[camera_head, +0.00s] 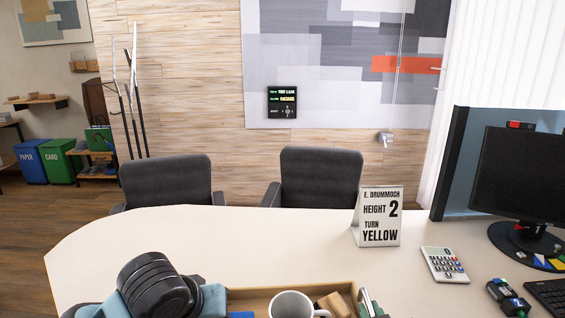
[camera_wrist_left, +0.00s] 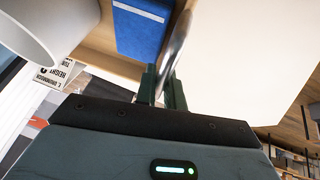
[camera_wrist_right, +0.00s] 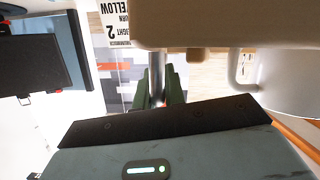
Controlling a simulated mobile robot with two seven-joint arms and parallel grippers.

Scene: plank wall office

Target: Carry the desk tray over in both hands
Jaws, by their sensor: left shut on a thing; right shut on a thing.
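The wooden desk tray (camera_head: 258,295) is at the bottom edge of the head view, mostly cut off. It holds a white mug (camera_head: 291,305), wooden pieces (camera_head: 334,303) and a blue item, which shows as a blue block (camera_wrist_left: 140,30) in the left wrist view. My right gripper (camera_head: 370,303) is at the tray's right end, its green fingers (camera_wrist_right: 161,88) shut on a metal handle (camera_wrist_right: 157,68). My left gripper (camera_wrist_left: 163,88) is shut on a grey metal handle (camera_wrist_left: 178,45); my own arm hides it in the head view. Whether the tray touches the desk cannot be told.
The pale desk (camera_head: 200,240) is clear behind the tray. A sign reading HEIGHT 2, TURN YELLOW (camera_head: 378,216) stands there. A calculator (camera_head: 445,264), black device (camera_head: 508,297), keyboard (camera_head: 548,293) and monitor (camera_head: 520,175) are right. Two chairs (camera_head: 168,180) stand beyond.

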